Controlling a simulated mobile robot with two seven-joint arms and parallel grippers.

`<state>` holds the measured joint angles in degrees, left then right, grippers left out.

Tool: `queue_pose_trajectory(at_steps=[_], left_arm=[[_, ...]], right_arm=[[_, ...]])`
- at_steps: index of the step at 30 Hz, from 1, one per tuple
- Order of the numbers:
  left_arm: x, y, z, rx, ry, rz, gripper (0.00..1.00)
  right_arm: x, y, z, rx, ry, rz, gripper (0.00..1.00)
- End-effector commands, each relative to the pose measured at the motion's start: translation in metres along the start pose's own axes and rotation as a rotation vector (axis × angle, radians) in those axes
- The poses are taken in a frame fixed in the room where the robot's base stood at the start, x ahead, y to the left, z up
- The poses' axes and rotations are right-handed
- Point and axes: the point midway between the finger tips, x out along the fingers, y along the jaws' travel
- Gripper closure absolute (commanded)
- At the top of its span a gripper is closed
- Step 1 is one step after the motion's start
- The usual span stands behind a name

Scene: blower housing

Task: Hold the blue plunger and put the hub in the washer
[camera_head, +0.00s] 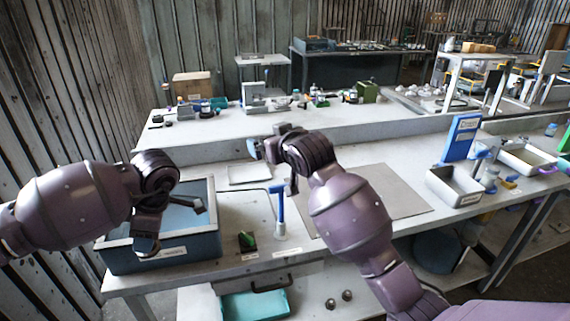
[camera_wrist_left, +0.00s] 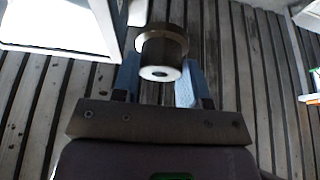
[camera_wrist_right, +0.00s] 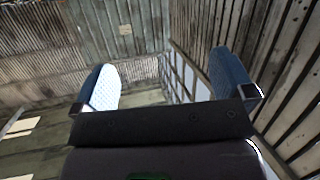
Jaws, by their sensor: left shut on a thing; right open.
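My left gripper (camera_wrist_left: 158,82) is shut on the hub (camera_wrist_left: 162,50), a short dark-brass cylinder with a pale, holed end, between bluish fingers. In the head view the left gripper (camera_head: 150,236) hangs over the front left of a grey-blue open basin (camera_head: 203,246) with a front label, apparently the washer; the hub is not clear there. The blue plunger (camera_head: 279,203) appears to be the upright blue-handled piece with a pale base, just right of the basin. My right gripper (camera_head: 268,148) is open and empty (camera_wrist_right: 167,78), above and left of my right forearm, apart from the plunger.
A black switch box (camera_head: 247,241) with a green top sits between basin and plunger. A flat grey mat (camera_head: 395,195) lies to the right. A labelled tray (camera_head: 455,187), a blue sign (camera_head: 461,138) and small items stand farther right. A teal bin (camera_head: 255,305) is below.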

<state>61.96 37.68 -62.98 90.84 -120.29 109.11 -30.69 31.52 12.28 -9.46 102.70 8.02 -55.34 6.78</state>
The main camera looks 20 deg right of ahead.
Motion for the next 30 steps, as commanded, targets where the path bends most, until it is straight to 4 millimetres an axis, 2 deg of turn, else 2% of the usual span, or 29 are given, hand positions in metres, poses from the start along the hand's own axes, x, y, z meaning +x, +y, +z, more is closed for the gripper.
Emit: queue_pose_trajectory(at_steps=[1,3,7,9,11,18,21,30], left_arm=[[0.0,0.0,0.0,0.0,0.0,0.0,1.0],[0.0,0.0,0.0,0.0,0.0,0.0,1.0],[0.0,0.0,0.0,0.0,0.0,0.0,1.0],[0.0,0.0,0.0,0.0,0.0,0.0,1.0],[0.0,0.0,0.0,0.0,0.0,0.0,1.0],[0.0,0.0,0.0,0.0,0.0,0.0,1.0],[0.0,0.0,0.0,0.0,0.0,0.0,1.0],[0.0,0.0,0.0,0.0,0.0,0.0,1.0]], right_arm=[[0.003,-0.002,-0.015,0.006,-0.029,-0.003,0.0],[0.006,-0.004,-0.025,0.019,-0.089,-0.005,0.0],[0.008,-0.006,-0.034,0.051,-0.217,0.0,0.0],[0.008,-0.007,-0.032,0.07,-0.295,0.006,0.0],[0.006,-0.006,-0.026,0.088,-0.369,0.015,0.0],[-0.009,-0.002,0.024,0.171,-0.689,0.065,0.0],[-0.018,-0.001,0.038,0.196,-0.791,0.089,0.0],[-0.034,0.001,0.054,0.238,-0.924,0.137,0.0]])
